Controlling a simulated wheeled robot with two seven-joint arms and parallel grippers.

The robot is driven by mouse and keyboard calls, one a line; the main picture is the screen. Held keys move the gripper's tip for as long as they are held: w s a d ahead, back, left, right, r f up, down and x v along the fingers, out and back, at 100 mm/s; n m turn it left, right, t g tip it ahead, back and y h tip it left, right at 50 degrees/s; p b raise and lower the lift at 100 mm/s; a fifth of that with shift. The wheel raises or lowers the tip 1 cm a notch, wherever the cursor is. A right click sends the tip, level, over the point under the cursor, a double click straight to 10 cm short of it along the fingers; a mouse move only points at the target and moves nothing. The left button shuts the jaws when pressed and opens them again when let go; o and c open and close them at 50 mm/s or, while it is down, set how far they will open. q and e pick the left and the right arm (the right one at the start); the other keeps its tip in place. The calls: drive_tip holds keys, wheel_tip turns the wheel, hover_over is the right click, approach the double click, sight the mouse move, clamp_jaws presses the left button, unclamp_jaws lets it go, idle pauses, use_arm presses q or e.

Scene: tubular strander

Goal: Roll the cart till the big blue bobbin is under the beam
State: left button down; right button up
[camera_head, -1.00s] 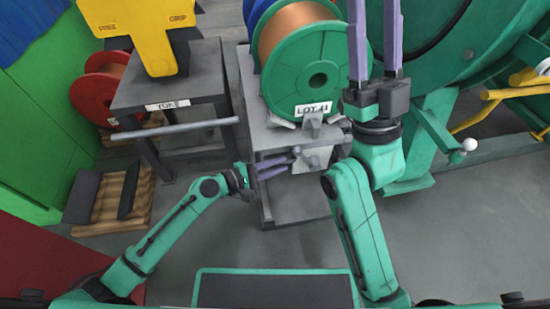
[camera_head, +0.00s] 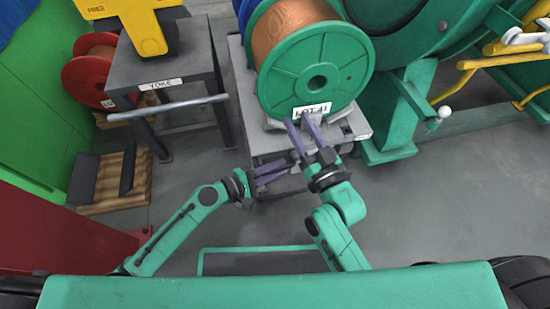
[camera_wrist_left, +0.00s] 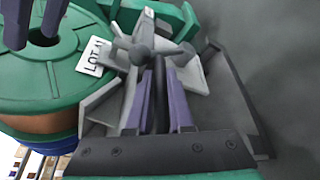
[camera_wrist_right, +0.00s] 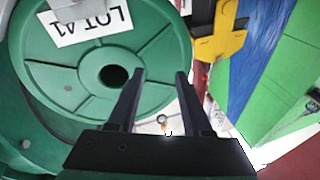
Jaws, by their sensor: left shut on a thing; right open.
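The grey cart (camera_head: 362,129) carries a bobbin with a green front flange (camera_head: 340,75), labelled LOT 41, and copper-coloured winding. A blue rim (camera_head: 247,12) shows behind it; I cannot tell whether it belongs to a separate bobbin. My left gripper (camera_head: 272,174) is low at the cart's front, shut on a dark grey part with a ball end (camera_wrist_left: 139,54), seen between its fingers in the left wrist view. My right gripper (camera_head: 300,120) is open and empty in front of the label. I cannot make out the beam.
A dark table (camera_head: 190,65) marked YOKE, with a yellow yoke (camera_head: 130,20) on it, stands left of the cart. A red reel (camera_head: 90,70) and a wooden pallet (camera_head: 140,180) lie further left. Green machinery with yellow rails (camera_head: 500,62) stands close on the right.

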use_arm(q)
drive_tip(key=shift+s+a+f, duration=0.2)
drive_tip(key=shift+s+f, duration=0.15)
drive_tip(key=shift+f, duration=0.1)
use_arm(e)
drive_tip(key=g, duration=0.1)
hover_over(295, 156)
drive_tip(key=shift+d+f, duration=0.1)
drive_tip(key=shift+f, duration=1.95)
use_arm(q)
drive_tip(key=c, duration=0.8)
unclamp_jaws()
drive_tip(key=shift+r, duration=0.15)
drive_tip(key=shift+r, duration=0.1)
